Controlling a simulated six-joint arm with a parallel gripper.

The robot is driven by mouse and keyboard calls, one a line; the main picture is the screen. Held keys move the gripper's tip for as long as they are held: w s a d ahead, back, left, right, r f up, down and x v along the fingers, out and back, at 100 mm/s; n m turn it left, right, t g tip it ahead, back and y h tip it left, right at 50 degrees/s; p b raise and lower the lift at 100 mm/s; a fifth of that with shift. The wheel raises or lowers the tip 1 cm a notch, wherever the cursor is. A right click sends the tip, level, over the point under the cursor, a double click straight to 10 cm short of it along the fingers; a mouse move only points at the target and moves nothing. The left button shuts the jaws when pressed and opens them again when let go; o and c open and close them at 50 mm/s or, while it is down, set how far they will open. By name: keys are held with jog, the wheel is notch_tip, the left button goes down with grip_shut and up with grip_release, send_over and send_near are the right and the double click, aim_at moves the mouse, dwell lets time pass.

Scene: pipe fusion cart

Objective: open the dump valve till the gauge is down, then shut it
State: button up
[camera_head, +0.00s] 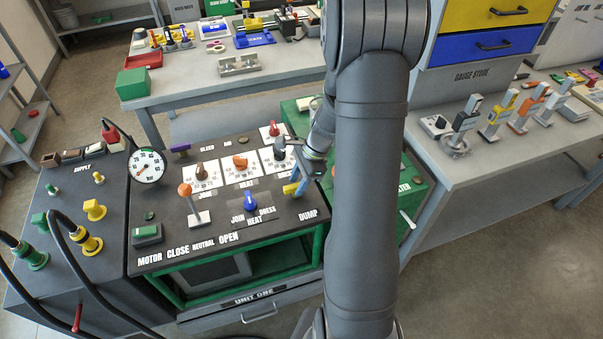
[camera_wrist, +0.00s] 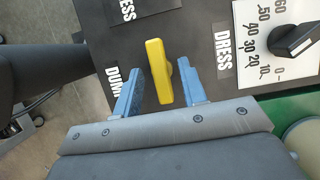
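The dump valve has a yellow bar handle (camera_head: 290,189) at the right of the dark console top, above the DUMP label. In the wrist view the handle (camera_wrist: 158,72) lies between the two blue fingers of my gripper (camera_wrist: 160,68), its long side roughly in line with them. A gap shows on both sides, so my gripper is open around it and not gripping. In the head view my gripper (camera_head: 302,187) is at the handle. The round white gauge (camera_head: 148,166) stands at the console's back left; its needle is too small to read surely.
An orange-knobbed lever (camera_head: 193,202), a blue knob (camera_head: 250,201) and several dial knobs share the console (camera_head: 165,215). A dark dial knob (camera_wrist: 292,40) is close by in the wrist view. A green box (camera_head: 415,182) stands right of the console, partly behind my arm.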

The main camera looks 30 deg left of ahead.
jog(key=v, duration=1.7)
jog(key=shift+w+d, duration=0.1)
jog(key=shift+d, duration=0.05)
jog(key=x, duration=1.7)
jog(key=shift+a, duration=0.2)
